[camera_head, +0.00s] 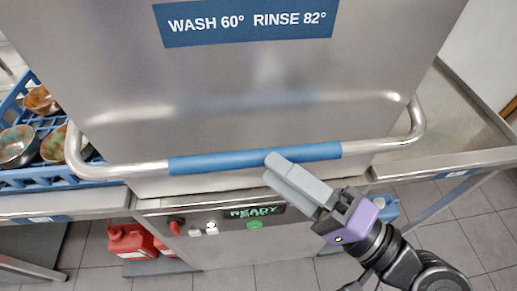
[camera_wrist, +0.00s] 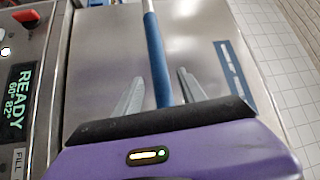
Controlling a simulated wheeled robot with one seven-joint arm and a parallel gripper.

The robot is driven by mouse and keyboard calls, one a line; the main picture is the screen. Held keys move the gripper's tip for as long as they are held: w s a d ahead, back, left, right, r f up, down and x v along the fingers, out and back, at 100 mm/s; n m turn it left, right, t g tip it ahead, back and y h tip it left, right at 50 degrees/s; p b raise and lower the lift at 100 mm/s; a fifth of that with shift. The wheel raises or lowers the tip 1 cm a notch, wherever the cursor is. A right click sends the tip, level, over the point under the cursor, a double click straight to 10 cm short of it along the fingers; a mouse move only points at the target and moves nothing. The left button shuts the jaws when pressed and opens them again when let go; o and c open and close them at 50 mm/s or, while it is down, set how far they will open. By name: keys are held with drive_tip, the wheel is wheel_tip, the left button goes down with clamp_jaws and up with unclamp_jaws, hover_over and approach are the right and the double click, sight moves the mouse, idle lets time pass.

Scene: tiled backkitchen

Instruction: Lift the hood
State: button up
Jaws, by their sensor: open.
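The hood (camera_head: 250,85) is a large steel box front with a blue label reading "WASH 60° RINSE 82°". It is down on the machine. A steel bar handle with a blue sleeve (camera_head: 215,162) runs across its lower front. My gripper (camera_head: 278,168) is at the right part of the sleeve in the head view. In the wrist view the blue sleeve (camera_wrist: 157,60) runs between the two open grey fingers (camera_wrist: 158,92), with a gap visible on each side. I cannot tell how deep the bar sits between the fingers.
Below the hood is a control panel (camera_head: 225,226) with a green READY display. A blue rack (camera_head: 60,176) with bowls stands on the left counter. The right steel counter (camera_head: 455,125) is bare. Red canisters (camera_head: 130,241) and a blue container (camera_head: 387,208) are under the counters.

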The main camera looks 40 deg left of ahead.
sight(259, 160)
drive_tip(key=shift+s+a+r+p, duration=0.1)
drive_tip(key=shift+a+r+p, duration=0.1)
drive_tip(key=shift+a, duration=0.95)
drive_tip(key=shift+s+a+r+p, duration=0.1)
drive_tip(key=shift+a+r+p, duration=0.05)
drive_tip(key=shift+a, duration=0.95)
clamp_jaws()
